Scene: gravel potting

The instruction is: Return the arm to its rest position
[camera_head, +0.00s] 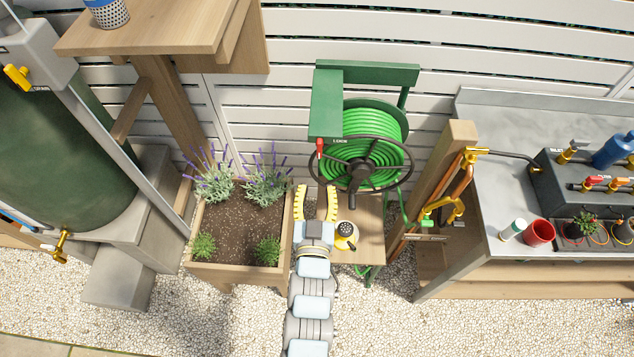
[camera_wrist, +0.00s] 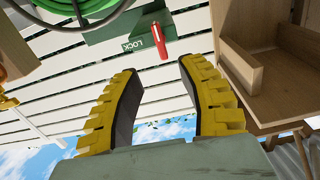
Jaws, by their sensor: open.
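My gripper (camera_head: 317,204) has two yellow ridged fingers with dark inner pads. In the head view it sits between the wooden planter and the hose reel, in front of the reel's lower left side. In the wrist view my gripper (camera_wrist: 166,100) shows its fingers spread apart with nothing between them. Behind the gap are white fence slats and some sky. A red lever (camera_wrist: 159,40) on a green plate marked LOCK appears just beyond the fingertips, apart from them. My arm reaches up from the bottom of the head view.
The green hose reel (camera_head: 372,145) with its dark wheel stands close behind my gripper. A planter (camera_head: 228,272) with lavender is left. A metal bench (camera_head: 505,185) is right. Gravel (camera_head: 400,315) in front is clear.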

